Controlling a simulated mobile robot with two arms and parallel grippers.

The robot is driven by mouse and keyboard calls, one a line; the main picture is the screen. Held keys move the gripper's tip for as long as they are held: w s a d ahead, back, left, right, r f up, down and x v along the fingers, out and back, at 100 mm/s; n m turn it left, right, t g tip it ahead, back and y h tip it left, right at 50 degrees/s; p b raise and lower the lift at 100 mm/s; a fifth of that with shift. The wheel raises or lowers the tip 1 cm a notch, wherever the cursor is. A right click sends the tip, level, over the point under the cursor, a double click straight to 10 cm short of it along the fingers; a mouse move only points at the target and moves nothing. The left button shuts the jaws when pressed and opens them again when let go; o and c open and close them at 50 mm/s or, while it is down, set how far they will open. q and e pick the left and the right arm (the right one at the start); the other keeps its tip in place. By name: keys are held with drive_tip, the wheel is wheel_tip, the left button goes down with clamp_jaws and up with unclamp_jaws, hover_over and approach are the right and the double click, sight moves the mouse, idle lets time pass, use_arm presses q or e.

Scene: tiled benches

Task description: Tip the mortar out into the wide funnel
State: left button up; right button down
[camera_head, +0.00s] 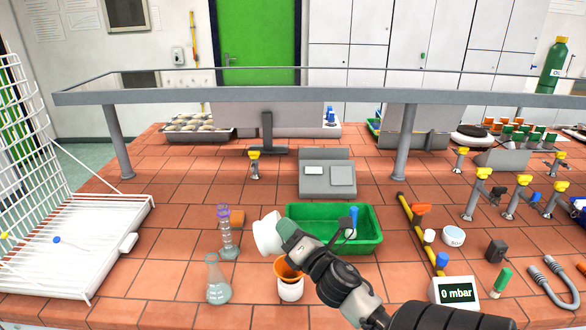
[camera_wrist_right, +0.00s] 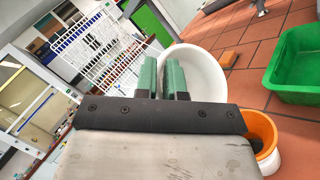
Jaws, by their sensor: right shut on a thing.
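The white mortar (camera_head: 267,236) is held in my right gripper (camera_head: 284,230), whose green fingers are shut on its side. It looks tilted, up and to the left of the orange funnel (camera_head: 288,268). The funnel sits in the mouth of a white vessel (camera_head: 291,289) on the tiled bench. In the right wrist view the mortar (camera_wrist_right: 206,75) shows beyond the green fingers (camera_wrist_right: 163,78), and the orange funnel (camera_wrist_right: 262,126) is at lower right, apart from it. I cannot see what is in the mortar. My left gripper is out of view.
A green tray (camera_head: 368,255) stands just behind my right gripper. A conical flask (camera_head: 217,286) and a glass cylinder (camera_head: 226,240) stand left of the funnel. A pressure display (camera_head: 455,292) is at front right. A white rack (camera_head: 75,240) is at far left.

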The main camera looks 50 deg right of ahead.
sight(259, 231)
drive_tip(key=w+a+n+g+p, duration=0.1)
drive_tip(key=n+p, duration=0.1)
drive_tip(key=p, duration=0.1)
drive_tip(key=w+a+n+g+y+p, duration=0.1)
drive_tip(key=n+p, duration=0.1)
drive_tip(key=p, duration=0.2)
drive_tip(key=shift+w+a, duration=0.15)
drive_tip(key=shift+w+a+f+n+y, duration=0.2)
drive_tip(key=shift+n+y, duration=0.1)
drive_tip(key=shift+f+g, duration=0.25)
drive_tip(key=shift+g, duration=0.05)
drive_tip(key=shift+w+a, duration=0.1)
drive_tip(key=shift+w+a+f+n+g, duration=0.25)
drive_tip(key=shift+a+f+n+g, duration=0.2)
drive_tip(key=shift+n, duration=0.45)
drive_tip(key=f+n+g, duration=0.1)
drive_tip(key=w+a+f+n+g+h, duration=0.1)
drive_tip(key=f+n, duration=0.1)
drive_tip(key=w+a+f+n+g, duration=0.1)
drive_tip(key=g, duration=0.1)
drive_tip(key=shift+f+h, duration=0.3)
drive_tip(key=shift+f, duration=0.05)
drive_tip(key=shift+d, duration=0.1)
